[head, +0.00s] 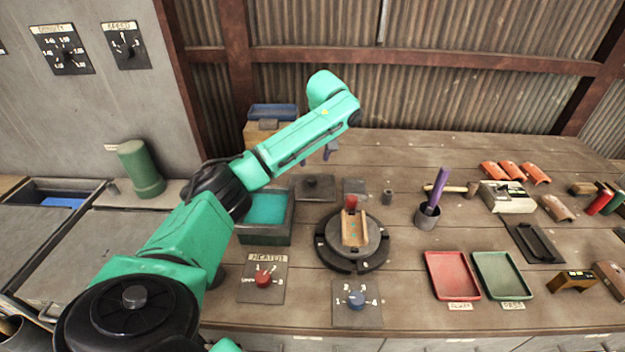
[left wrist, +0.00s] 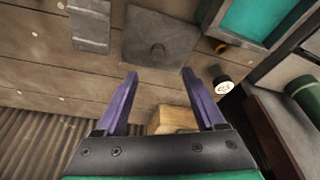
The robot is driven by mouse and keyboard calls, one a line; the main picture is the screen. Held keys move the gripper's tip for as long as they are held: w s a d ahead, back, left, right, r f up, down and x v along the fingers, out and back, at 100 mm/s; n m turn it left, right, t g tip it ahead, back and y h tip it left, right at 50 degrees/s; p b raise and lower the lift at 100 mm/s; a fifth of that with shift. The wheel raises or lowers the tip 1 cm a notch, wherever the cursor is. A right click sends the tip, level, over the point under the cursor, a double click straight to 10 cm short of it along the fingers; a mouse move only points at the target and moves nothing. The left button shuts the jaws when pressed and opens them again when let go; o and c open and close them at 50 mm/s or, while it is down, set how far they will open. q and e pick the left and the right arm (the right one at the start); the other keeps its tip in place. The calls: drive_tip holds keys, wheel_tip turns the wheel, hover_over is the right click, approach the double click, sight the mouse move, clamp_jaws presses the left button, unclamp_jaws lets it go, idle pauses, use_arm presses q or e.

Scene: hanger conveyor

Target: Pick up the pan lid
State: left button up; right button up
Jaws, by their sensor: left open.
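In the left wrist view the lid (left wrist: 158,38) lies flat ahead of the fingertips. My left gripper (head: 318,155) is open and empty, above and behind the lid in the head view. Its two purple fingers (left wrist: 160,73) are spread, with the knob roughly centred between and beyond them. They appear apart from the lid. My right gripper is not in view.
A grey plate (head: 355,186) lies right of the lid. A round turntable (head: 352,262) with a wooden cradle stands in front. A blue bin (head: 273,112) on a wooden block stands behind. A green cylinder (head: 141,168) stands left.

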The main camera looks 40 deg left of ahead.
sight(312, 179)
use_arm(q)
drive_tip(key=p+x, duration=0.1)
drive_tip(key=x, duration=0.4)
drive_tip(key=p+x, duration=0.1)
drive_tip(key=x, duration=0.3)
drive_tip(key=shift+w+a+f, duration=0.1)
drive_tip(key=shift+w+f, duration=0.2)
drive_tip(key=shift+f, duration=0.35)
drive_tip(key=shift+a, duration=0.1)
drive_tip(key=shift+f, duration=0.1)
clamp_jaws()
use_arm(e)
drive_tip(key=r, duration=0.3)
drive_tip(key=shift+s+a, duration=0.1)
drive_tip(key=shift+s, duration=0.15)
